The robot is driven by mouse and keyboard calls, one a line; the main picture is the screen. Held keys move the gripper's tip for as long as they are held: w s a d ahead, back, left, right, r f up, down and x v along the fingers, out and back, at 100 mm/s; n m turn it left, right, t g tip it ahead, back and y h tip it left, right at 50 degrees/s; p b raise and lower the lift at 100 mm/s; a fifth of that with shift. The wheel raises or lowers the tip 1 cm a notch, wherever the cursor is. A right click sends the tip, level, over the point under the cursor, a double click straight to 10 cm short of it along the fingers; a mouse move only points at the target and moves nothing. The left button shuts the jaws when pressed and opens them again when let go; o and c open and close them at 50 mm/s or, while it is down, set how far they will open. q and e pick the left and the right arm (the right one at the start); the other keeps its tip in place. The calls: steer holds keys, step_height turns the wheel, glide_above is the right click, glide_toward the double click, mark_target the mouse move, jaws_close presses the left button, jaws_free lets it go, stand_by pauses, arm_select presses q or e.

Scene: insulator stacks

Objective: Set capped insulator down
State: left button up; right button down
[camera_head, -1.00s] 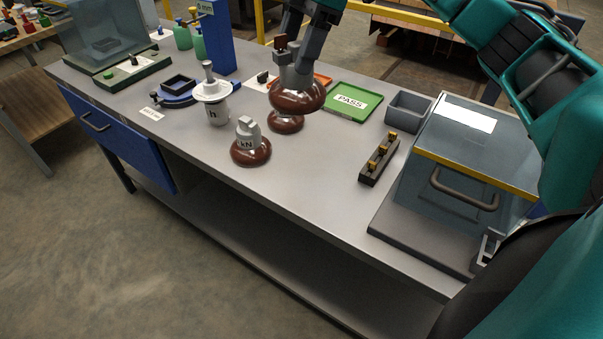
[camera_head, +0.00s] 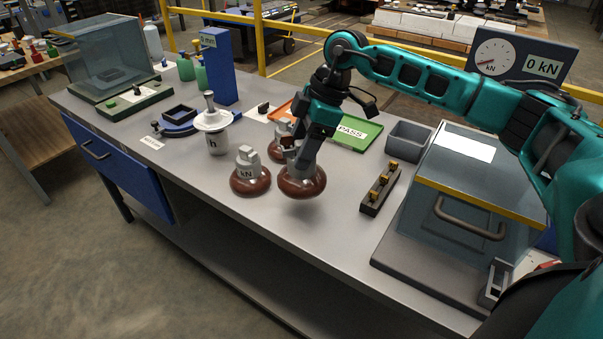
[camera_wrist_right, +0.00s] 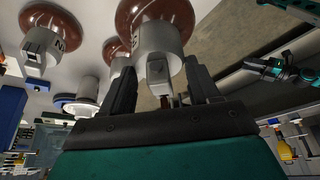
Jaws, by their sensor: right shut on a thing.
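My right gripper (camera_head: 298,152) is shut on the cap of a brown insulator (camera_head: 301,188) with a grey metal cap, held upright near the bench front. Its brown disc also shows in the right wrist view (camera_wrist_right: 166,12), below the cap between the fingers (camera_wrist_right: 160,85). I cannot tell whether its underside touches the bench. A second capped insulator marked kN (camera_head: 250,180) stands just left of it. A third brown insulator (camera_head: 276,150) stands behind, partly hidden by my gripper. Teal and black parts (camera_wrist_right: 274,70) at the right of the wrist view may be my left gripper, too small to read.
A white piece marked h (camera_head: 213,120) stands left on the grey bench (camera_head: 240,238). A green PASS tray (camera_head: 366,141), grey bin (camera_head: 408,140), dark block with brass pegs (camera_head: 380,190) and clear-walled box (camera_head: 455,185) stand right.

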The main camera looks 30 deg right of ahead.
steer(key=shift+f+b, duration=0.3)
steer(key=shift+f, duration=2.85)
steer(key=shift+c, duration=1.3)
jaws_free()
steer(key=shift+f, duration=0.1)
arm_select(q)
steer(key=shift+w+d+r, duration=0.1)
steer(key=shift+w+d, duration=0.15)
steer(key=shift+s+a+r+p, duration=0.1)
steer(key=shift+s+a+p, duration=0.2)
steer(key=shift+p, duration=0.2)
arm_select(e)
steer(key=v, duration=1.2)
